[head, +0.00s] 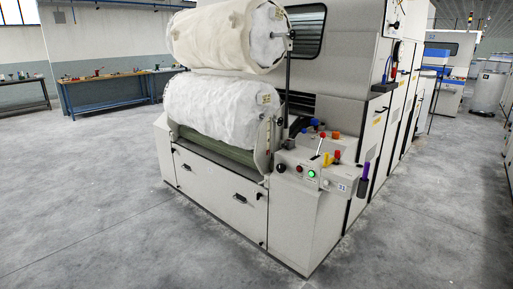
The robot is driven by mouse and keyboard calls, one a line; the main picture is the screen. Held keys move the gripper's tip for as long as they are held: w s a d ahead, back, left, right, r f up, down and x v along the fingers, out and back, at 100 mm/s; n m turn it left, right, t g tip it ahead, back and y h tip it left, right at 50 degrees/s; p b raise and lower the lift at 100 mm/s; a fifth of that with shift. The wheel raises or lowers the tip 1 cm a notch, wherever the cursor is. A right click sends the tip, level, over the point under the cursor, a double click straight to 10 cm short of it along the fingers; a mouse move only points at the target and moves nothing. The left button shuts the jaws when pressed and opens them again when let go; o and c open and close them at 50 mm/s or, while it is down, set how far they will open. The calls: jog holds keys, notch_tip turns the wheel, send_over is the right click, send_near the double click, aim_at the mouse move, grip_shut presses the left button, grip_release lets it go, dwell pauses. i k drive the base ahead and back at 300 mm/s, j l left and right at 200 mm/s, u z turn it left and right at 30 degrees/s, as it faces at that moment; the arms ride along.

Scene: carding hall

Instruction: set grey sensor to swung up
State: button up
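I cannot single out a grey sensor with certainty in the head view; any such part is too small to tell. The pale grey machine (222,185) stands in the middle, with a control panel (320,178) at its front right corner. A thin upright rod (288,75) and small grey fittings show beside the ends of the rolls, but I cannot tell whether one is the sensor or how it is swung. My gripper is not in view.
Two white fibre rolls (228,38) (215,106) lie one above the other on the machine. The panel bears a lit green button (311,174) and several coloured knobs. Workbenches (110,90) stand at the back left. The grey floor (90,210) is clear in front and to the right.

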aim_at(290, 143)
jog(key=i+j+z, duration=0.3)
jog(key=i+j, duration=2.6)
jog(key=i+l, duration=0.05)
jog(key=i, duration=0.05)
